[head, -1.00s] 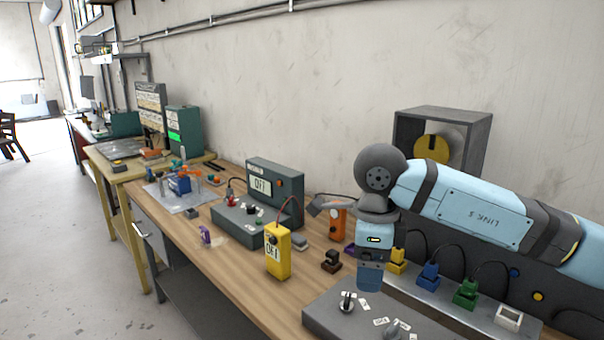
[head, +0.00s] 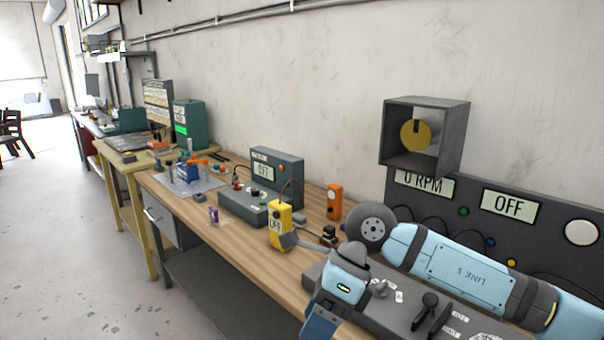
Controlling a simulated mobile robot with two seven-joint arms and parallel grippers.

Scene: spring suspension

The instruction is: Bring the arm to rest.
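My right arm (head: 465,273) comes in from the right, a light-blue link with dark bands, over the right part of the workbench. Its round grey joint (head: 371,224) is bent, and a blue wrist section (head: 343,287) with a small lit strip hangs in front of the bench. A flat grey piece (head: 303,242) sticks out left from behind the wrist, close to the yellow meter (head: 280,226). It may be part of my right gripper; its fingertips cannot be made out, nor whether they are open or shut. My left gripper is not in view.
A grey control box (head: 440,318) with black levers lies under my arm. A dark panel (head: 550,237) behind reads "0 RPM" and "OFF". Above it is an open grey box (head: 452,140) with a yellow disc (head: 416,133). The floor at left (head: 70,250) is clear.

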